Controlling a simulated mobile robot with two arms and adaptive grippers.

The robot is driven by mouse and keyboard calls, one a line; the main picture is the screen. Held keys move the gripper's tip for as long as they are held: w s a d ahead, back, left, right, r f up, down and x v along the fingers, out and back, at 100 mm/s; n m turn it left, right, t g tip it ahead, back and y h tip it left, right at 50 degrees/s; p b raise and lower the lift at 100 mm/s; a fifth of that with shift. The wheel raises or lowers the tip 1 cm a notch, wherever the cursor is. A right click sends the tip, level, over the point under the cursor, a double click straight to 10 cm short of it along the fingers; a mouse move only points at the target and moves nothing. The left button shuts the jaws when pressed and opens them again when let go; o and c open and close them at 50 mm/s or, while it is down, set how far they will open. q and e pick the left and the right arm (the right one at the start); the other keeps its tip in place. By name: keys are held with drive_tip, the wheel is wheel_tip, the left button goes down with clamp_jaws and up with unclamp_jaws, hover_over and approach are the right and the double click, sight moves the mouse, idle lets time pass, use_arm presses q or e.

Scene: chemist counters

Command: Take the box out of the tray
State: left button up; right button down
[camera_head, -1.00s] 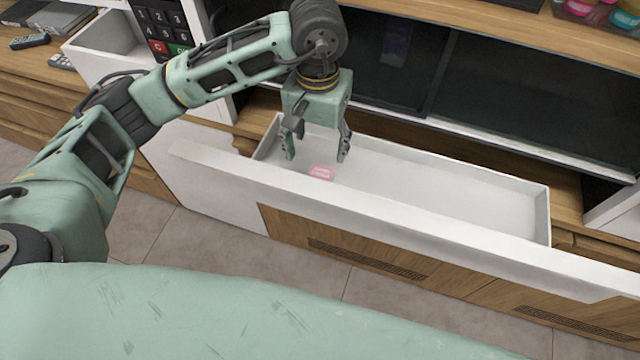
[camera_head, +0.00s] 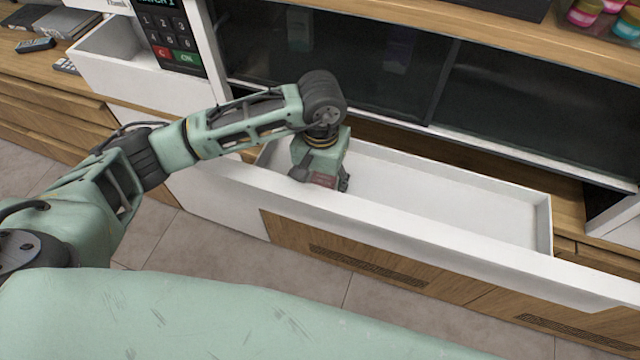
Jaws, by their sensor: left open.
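The tray is a long white open drawer (camera_head: 450,200) across the middle of the view. The box (camera_head: 322,180) is small and pink, lies at the left part of the tray, and now looks dark in the shadow of my left gripper. My left gripper (camera_head: 320,183) is down inside the tray with its fingers open on either side of the box. Whether the fingers touch the box cannot be told; the gripper hides part of it. My right gripper is not in view.
The tray's tall white front (camera_head: 400,225) stands between my body and the box. A keypad (camera_head: 168,30) and a white bin (camera_head: 112,60) are at the upper left. Dark glass panels (camera_head: 540,90) rise behind. The tray's right part is empty.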

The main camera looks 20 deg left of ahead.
use_arm(q)
drive_tip(key=shift+f, duration=0.15)
drive_tip(key=shift+c, duration=0.2)
drive_tip(key=c, duration=1.2)
